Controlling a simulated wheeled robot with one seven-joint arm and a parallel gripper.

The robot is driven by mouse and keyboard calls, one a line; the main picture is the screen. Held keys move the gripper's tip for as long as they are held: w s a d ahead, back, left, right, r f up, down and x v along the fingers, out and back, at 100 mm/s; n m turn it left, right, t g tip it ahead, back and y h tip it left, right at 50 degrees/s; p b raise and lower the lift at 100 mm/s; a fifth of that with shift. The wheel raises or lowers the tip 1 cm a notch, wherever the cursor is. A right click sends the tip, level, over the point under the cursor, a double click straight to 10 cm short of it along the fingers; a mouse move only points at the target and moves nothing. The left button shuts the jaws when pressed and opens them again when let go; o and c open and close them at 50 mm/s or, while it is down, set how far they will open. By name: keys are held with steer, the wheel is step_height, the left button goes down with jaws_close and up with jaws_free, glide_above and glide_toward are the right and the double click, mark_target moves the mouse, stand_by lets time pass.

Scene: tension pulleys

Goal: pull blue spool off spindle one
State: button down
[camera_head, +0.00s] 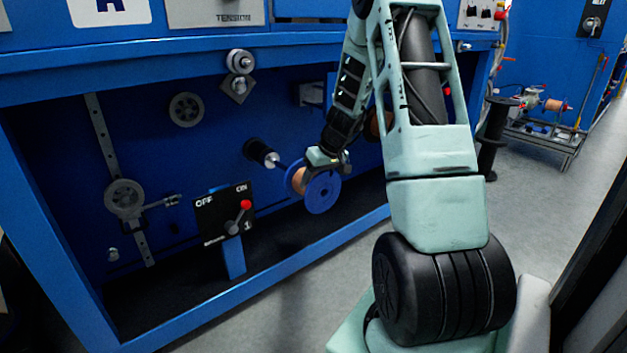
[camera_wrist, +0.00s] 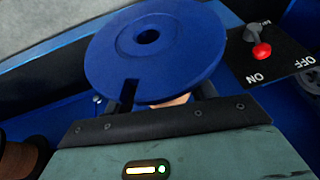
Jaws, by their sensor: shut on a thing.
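The blue spool (camera_head: 323,192) has blue flanges and a copper-coloured winding; its front flange with a centre hole and a slot fills the upper middle of the wrist view (camera_wrist: 190,62). My gripper (camera_head: 326,163) is shut on it from above, with the fingers either side of the winding between the flanges, partly hidden by the front flange in the wrist view (camera_wrist: 162,100). The spindle (camera_head: 262,153), black with a pale end, sticks out of the blue back wall behind and left of the spool. Whether its thin tip is still inside the spool cannot be told.
A switch panel (camera_head: 209,219) marked ON, OFF and 1, with a red-knobbed lever (camera_head: 245,205), stands left of the spool. A copper-coloured spool (camera_head: 379,124) is partly hidden behind my arm. The machine's blue lower beam (camera_head: 270,285) runs below; grey floor in front is clear.

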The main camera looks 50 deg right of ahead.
mark_target(327, 176)
steer(key=shift+s+a+b, duration=0.2)
steer(key=shift+s+b, duration=0.35)
steer(key=shift+s, duration=0.2)
steer(key=shift+s, duration=0.15)
steer(key=shift+s+a+b, duration=0.15)
steer(key=shift+s+b, duration=0.45)
steer(key=shift+s, duration=0.05)
steer(key=shift+s, duration=0.1)
steer(key=shift+s+a+b, duration=0.25)
steer(key=shift+s+b, duration=0.4)
steer(key=shift+s, duration=0.3)
steer(key=shift+s+a+b, duration=0.25)
steer(key=shift+s+b, duration=0.35)
steer(key=shift+s, duration=0.3)
